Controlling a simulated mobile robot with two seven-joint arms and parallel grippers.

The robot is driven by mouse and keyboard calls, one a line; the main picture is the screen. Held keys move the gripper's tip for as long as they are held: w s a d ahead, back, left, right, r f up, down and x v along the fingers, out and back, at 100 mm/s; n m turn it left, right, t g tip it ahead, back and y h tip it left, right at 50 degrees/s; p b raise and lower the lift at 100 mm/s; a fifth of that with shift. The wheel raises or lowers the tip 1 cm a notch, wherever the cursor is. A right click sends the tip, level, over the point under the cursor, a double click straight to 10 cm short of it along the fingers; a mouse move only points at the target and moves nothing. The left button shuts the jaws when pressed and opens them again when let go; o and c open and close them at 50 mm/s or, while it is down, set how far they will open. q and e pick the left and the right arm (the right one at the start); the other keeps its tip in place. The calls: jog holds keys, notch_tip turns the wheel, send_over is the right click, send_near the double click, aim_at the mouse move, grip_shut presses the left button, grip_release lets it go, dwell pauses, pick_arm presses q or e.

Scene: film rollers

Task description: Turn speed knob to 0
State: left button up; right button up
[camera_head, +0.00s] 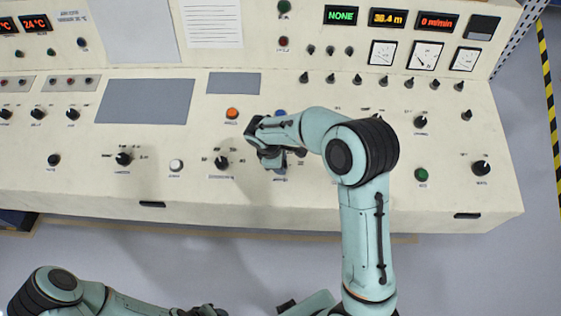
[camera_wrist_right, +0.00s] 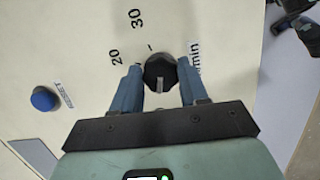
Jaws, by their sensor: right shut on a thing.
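The black speed knob (camera_wrist_right: 160,68) shows in the right wrist view, with "20", "30" and part of "m/min" printed around it. A pale pointer mark on the knob faces toward my palm. My right gripper (camera_wrist_right: 158,86) is shut on the knob, one blue-grey finger on each side. In the head view the right gripper (camera_head: 272,157) is down at the sloped panel, and my arm hides the knob there. The red display (camera_head: 437,22) reads 0 m/min. My left arm lies low at the left; its gripper is not in view.
A blue button (camera_wrist_right: 43,98) with a label sits beside the knob. On the console (camera_head: 300,195) a black selector knob (camera_head: 222,162) and an orange button (camera_head: 232,113) are left of my right gripper. A green button (camera_head: 421,174) is further right.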

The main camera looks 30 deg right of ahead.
dwell(0.4)
jog(key=o, duration=1.1)
jog(key=shift+c, duration=0.2)
pick_arm(q)
jog(key=shift+w+r+p, duration=0.4)
jog(key=shift+w+r, duration=0.05)
jog(key=shift+r, duration=0.05)
pick_arm(e)
jog(key=w+v, duration=0.1)
jog(key=v, duration=1.2)
jog(key=shift+s+r, duration=0.25)
jog(key=shift+s, duration=0.25)
